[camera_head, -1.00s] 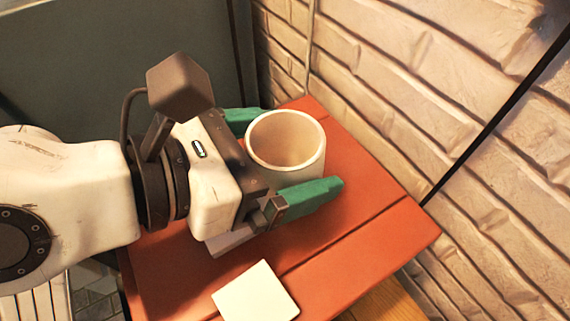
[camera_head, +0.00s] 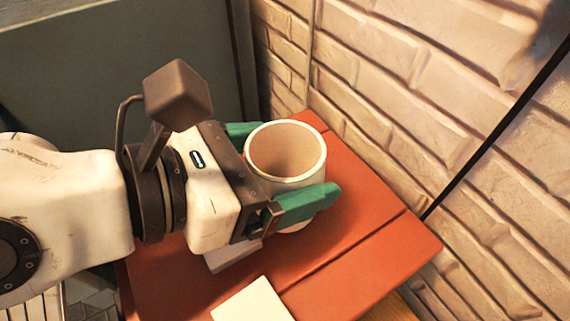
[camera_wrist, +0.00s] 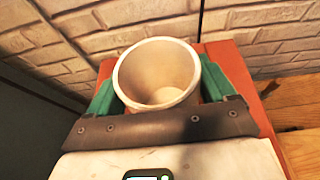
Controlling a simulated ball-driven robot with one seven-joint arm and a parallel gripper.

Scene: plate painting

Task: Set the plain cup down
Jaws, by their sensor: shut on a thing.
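The plain cup (camera_head: 285,151) is off-white, empty and upright, with its mouth facing up. My gripper (camera_head: 285,165) has its two green fingers on either side of the cup and is shut on it. The cup is over the orange-red tabletop (camera_head: 350,262); whether its base touches the top cannot be told. In the wrist view the cup (camera_wrist: 157,78) sits between the fingers of my gripper (camera_wrist: 165,92). The cup's lower part is partly hidden by the near finger.
A white square piece (camera_head: 252,304) lies on the tabletop near its front. A pale flat thing (camera_head: 232,256) shows partly under my gripper. A brick wall (camera_head: 430,110) stands close behind and to the right. Bare tabletop lies to the right of the cup.

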